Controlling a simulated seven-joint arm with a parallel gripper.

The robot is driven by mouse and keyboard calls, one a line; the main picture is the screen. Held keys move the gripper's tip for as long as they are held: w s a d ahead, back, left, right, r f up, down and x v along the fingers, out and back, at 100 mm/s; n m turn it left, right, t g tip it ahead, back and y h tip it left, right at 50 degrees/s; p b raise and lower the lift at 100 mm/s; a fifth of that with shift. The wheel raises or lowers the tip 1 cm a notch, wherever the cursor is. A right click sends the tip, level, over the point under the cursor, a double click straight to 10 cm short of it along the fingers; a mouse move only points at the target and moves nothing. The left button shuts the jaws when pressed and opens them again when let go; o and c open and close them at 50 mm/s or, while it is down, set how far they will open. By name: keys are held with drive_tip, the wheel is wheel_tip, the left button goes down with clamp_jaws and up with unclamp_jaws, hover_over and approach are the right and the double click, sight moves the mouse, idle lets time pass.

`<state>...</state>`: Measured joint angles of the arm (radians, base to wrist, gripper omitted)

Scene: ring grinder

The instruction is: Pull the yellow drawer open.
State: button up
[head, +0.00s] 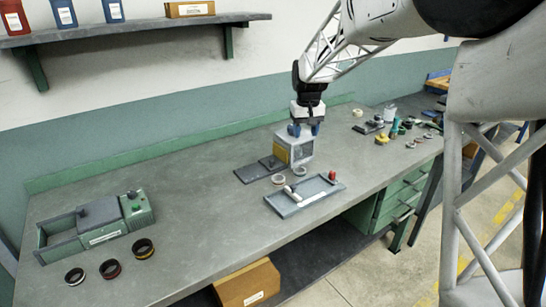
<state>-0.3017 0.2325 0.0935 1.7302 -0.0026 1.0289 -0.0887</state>
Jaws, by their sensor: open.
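A small grey box (302,150) stands on the workbench, with a yellow panel (280,154) on its left side. The panel looks like the yellow drawer's front, and no gap around it can be made out. My gripper (305,130) points down with two blue fingertips spread apart, at the top of the box. It holds nothing that I can see. Whether the fingertips touch the box cannot be told. Any handle on the yellow panel is too small to make out.
A dark flat plate (250,174) lies left of the box. A grey tray (304,199) with small parts lies in front. A green grinder-like unit (102,224) and several rings (108,269) are at the left. Small tools crowd the right end. The bench's middle left is clear.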

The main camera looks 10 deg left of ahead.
drive_tip(key=n, duration=0.2)
hover_over(271, 159)
drive_tip(key=shift+g, duration=0.3)
wheel_tip(271, 159, down, 10)
drive_tip(key=shift+f, duration=0.25)
drive_tip(key=shift+f, duration=0.2)
drive_tip(key=shift+s+f, duration=0.1)
drive_tip(key=shift+f, duration=3.65)
drive_tip(key=shift+c, duration=0.4)
clamp_jaws()
